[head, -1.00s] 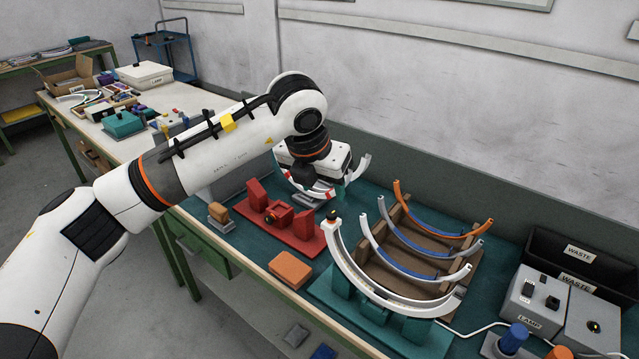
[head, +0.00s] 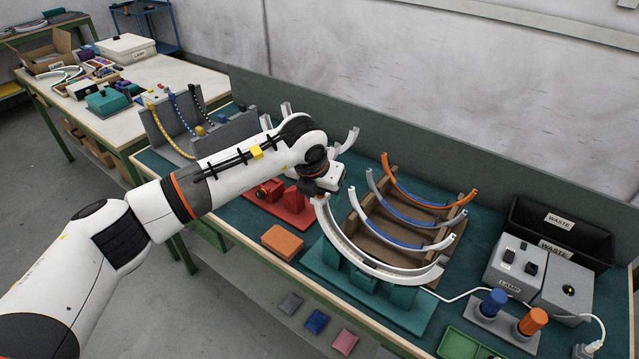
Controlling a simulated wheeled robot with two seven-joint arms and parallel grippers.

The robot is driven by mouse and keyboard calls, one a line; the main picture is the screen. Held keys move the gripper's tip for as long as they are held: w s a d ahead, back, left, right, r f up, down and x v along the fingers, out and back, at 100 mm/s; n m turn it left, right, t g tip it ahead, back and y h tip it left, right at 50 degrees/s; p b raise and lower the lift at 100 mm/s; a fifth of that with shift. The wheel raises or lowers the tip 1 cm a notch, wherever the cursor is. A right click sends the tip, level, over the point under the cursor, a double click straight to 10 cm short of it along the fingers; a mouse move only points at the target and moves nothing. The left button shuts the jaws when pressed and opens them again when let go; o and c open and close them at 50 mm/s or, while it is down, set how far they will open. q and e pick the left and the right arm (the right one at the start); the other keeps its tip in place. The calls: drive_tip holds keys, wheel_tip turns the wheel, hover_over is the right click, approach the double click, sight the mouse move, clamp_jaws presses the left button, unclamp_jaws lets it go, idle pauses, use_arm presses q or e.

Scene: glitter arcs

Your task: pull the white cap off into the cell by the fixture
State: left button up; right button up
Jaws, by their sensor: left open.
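A white curved channel (head: 372,262) rests on the teal fixture (head: 385,308), with its left end raised. My left gripper (head: 318,193) is open at that raised end. The gripper and wrist cover the tip, so I cannot make out a white cap there or tell whether the fingers touch it. A green tray with cells (head: 462,345) is at the bottom edge, right of the fixture and partly cut off; I cannot tell whether it holds the task's cell. My right gripper is out of view.
A brown rack (head: 368,232) with several coloured arcs stands behind the fixture. A red fixture (head: 290,212) and an orange block (head: 283,242) lie to its left. Grey lamp boxes (head: 515,268), black waste bins (head: 590,240) and blue and orange knobs (head: 494,301) are at right.

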use_arm(q)
drive_tip(key=shift+c, duration=0.2)
clamp_jaws()
idle(0.3)
